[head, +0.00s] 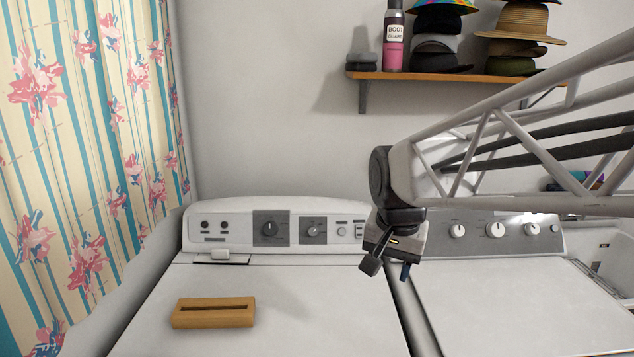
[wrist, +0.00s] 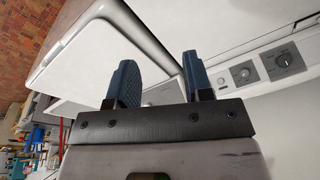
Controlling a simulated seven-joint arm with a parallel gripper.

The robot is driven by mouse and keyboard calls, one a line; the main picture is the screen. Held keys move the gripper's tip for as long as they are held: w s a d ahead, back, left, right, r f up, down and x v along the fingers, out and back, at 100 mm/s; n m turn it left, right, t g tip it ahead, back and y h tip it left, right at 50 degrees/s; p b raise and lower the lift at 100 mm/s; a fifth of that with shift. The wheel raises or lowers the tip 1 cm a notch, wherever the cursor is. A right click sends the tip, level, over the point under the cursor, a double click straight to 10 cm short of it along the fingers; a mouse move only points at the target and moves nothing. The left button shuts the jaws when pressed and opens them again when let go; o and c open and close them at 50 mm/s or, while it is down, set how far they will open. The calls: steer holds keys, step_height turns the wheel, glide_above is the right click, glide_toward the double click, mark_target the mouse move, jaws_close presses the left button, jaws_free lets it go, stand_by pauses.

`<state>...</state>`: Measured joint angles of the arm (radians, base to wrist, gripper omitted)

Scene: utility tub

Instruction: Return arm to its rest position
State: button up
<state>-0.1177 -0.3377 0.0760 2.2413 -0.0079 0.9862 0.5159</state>
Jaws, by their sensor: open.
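My gripper (head: 388,268) hangs at the end of my white lattice arm in the head view, in front of the control panels, above the gap between the two white machines. In the wrist view its two blue fingers (wrist: 158,84) stand apart with nothing between them. A tan slotted wooden block (head: 213,312) lies on top of the left machine (head: 300,290) in the head view. My gripper is well to the right of the block and apart from it.
The right machine (head: 500,300) stands beside the left one. A wooden shelf (head: 430,76) on the wall holds stacked hats and a pink bottle (head: 393,45). A flowered curtain (head: 80,150) hangs at left. The left machine's top is mostly clear.

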steer(key=s+d+f+n, duration=0.2)
steer(key=s+d+f, duration=0.1)
steer(key=s, duration=0.5)
steer(key=s+d+f+n, duration=0.2)
steer(key=s+f, duration=0.1)
steer(key=s, duration=0.6)
steer(key=shift+s+d+f+t, duration=0.15)
steer(key=shift+d+f+t, duration=0.15)
steer(key=shift+d, duration=0.1)
